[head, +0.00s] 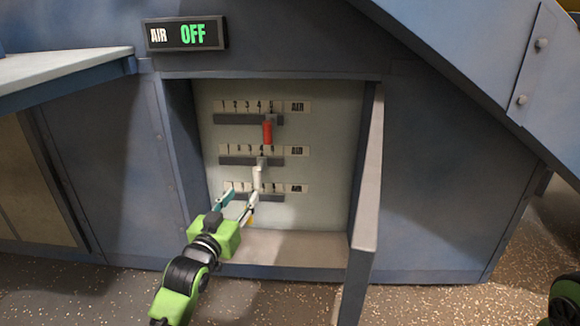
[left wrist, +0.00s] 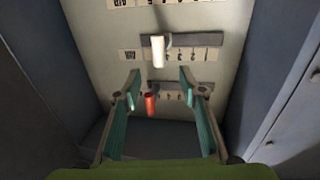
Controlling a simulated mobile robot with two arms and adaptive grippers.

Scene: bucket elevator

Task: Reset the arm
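My left gripper (head: 241,196) reaches into the open recess from the lower left. It is open and empty, its fingertips in front of the lowest slider row. In the left wrist view, its two spread fingers (left wrist: 160,80) appear with nothing held between them. A white handle (head: 257,178) hangs on the middle row, also in the left wrist view (left wrist: 158,50). A red handle (head: 267,132) hangs on the top row near mark 5; the left wrist view shows it farther off (left wrist: 150,103). A yellow handle (head: 250,219) on the lowest row is partly hidden by the gripper.
A display (head: 186,34) reads AIR OFF above the recess. The recess's open door (head: 368,180) stands out along the right side, and a side wall bounds the left. A ledge (head: 60,70) juts out at upper left. A sloping blue beam (head: 470,60) crosses the upper right.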

